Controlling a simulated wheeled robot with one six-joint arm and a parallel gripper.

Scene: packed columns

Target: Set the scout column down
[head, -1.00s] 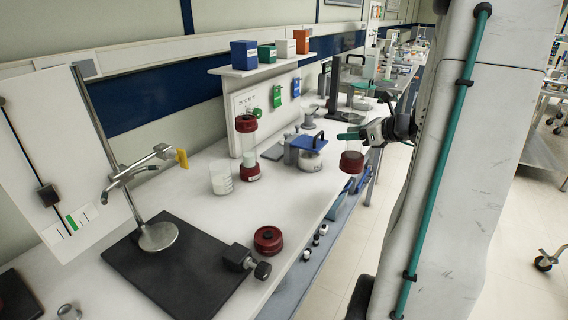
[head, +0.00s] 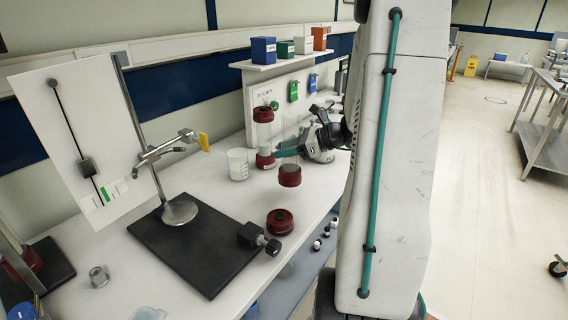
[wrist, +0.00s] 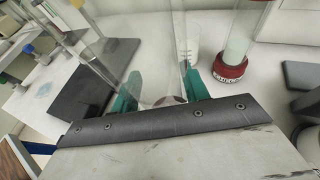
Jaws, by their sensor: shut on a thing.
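The scout column, a clear glass tube with a dark red bottom cap (head: 290,176), hangs roughly upright in my gripper (head: 288,152). My gripper's teal fingers are shut on the glass above the cap, which appears held above the bench. In the wrist view the glass (wrist: 155,50) passes between the teal fingers (wrist: 160,92); its lower end is mostly hidden by my gripper body. A second column (head: 264,138), with red caps and pale filling, stands upright on the bench just behind and left of it.
A beaker (head: 238,164) stands left of the second column. A red round fitting (head: 280,221) lies on the bench in front. A clamp stand (head: 180,211) on a black base (head: 196,255) is at left. Bare bench (head: 250,195) lies between beaker and fitting. A shelf (head: 285,60) holds coloured boxes.

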